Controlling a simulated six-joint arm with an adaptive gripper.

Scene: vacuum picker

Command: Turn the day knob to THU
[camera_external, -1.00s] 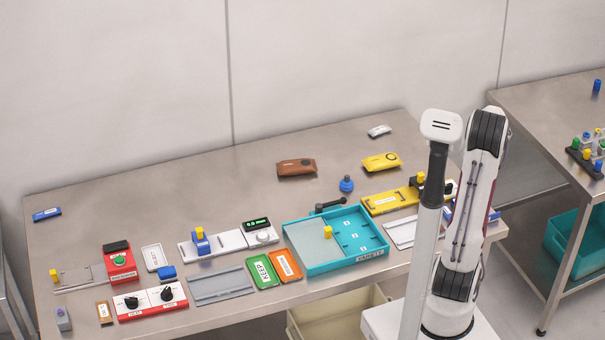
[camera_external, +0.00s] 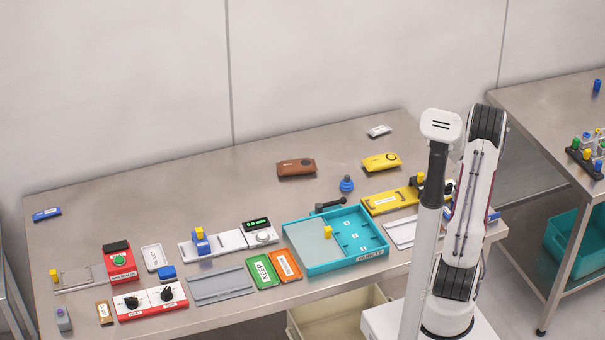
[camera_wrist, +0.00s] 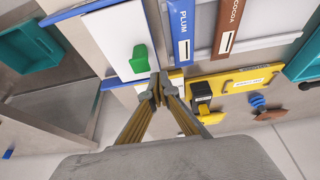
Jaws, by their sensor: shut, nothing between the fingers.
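My gripper (camera_wrist: 158,92) is shut and empty in the wrist view. Its fingertips are close to the edge of a white panel with a blue border (camera_wrist: 122,38). A green knob-like piece (camera_wrist: 140,58) stands on that panel, just beyond the fingertips, apart from them in the picture. I cannot read any day lettering there, so I cannot tell whether it is the day knob. In the external view my arm hides the gripper and most of that area. Two black knobs (camera_external: 132,302) (camera_external: 167,294) sit on a red and white box (camera_external: 151,304) at the front left; their labels are too small to read.
A yellow fixture (camera_wrist: 232,82) with a black part is right of the fingers. A teal tray (camera_external: 357,263) stands mid-table. The rear left of the table is mostly clear.

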